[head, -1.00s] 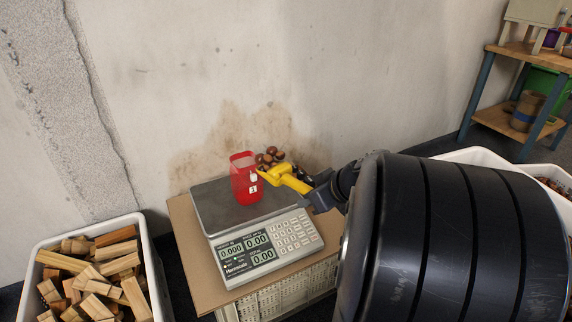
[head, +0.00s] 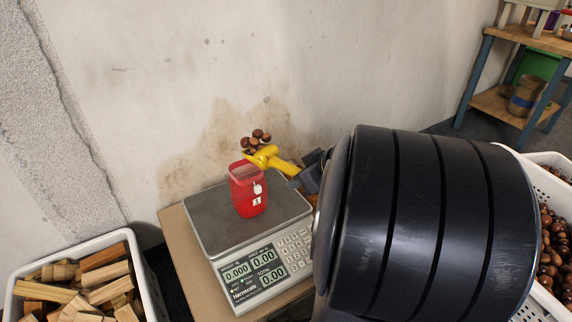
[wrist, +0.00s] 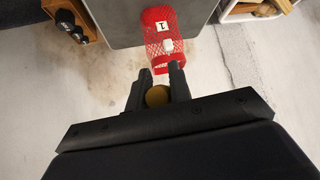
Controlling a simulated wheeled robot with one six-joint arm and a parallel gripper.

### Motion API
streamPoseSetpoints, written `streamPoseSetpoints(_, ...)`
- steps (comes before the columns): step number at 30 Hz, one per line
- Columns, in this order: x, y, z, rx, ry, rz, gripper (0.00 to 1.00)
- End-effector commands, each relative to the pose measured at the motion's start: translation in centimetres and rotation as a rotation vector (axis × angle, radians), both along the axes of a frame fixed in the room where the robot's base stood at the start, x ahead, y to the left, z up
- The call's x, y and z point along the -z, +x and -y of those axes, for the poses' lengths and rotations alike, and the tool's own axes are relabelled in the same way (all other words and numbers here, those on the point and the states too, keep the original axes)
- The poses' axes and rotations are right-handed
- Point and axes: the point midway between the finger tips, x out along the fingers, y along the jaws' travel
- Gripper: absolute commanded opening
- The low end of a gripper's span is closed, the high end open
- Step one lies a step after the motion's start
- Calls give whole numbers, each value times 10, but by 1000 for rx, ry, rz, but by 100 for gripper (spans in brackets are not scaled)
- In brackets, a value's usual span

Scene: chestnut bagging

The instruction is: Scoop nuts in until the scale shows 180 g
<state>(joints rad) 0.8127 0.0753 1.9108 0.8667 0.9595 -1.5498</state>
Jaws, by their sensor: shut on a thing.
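A red mesh bag (head: 248,192) with a white tag marked 1 stands upright on the plate of the scale (head: 198,222). It also shows in the wrist view (wrist: 158,38). The scale displays (head: 237,272) read 0.000 and 0.00. My gripper (head: 306,176) is shut on the handle of a yellow scoop (head: 266,157), up and to the right of the bag. Several brown nuts (head: 257,140) are heaped on the scoop, just above the bag's open top. In the wrist view my gripper (wrist: 157,82) shows its two fingers with the handle end between them.
A white crate of wood blocks (head: 150,268) stands at lower left. A white crate (head: 538,171) with many nuts (head: 553,250) is at right, partly behind my arm. The wall is close behind the scale. A shelf (head: 500,105) stands at upper right.

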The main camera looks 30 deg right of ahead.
Motion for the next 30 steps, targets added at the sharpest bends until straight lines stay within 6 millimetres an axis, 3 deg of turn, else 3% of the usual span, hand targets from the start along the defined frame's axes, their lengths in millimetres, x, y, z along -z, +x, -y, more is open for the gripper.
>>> streamPoseSetpoints(30,-15,5,-2,-3,-56,-193,0)
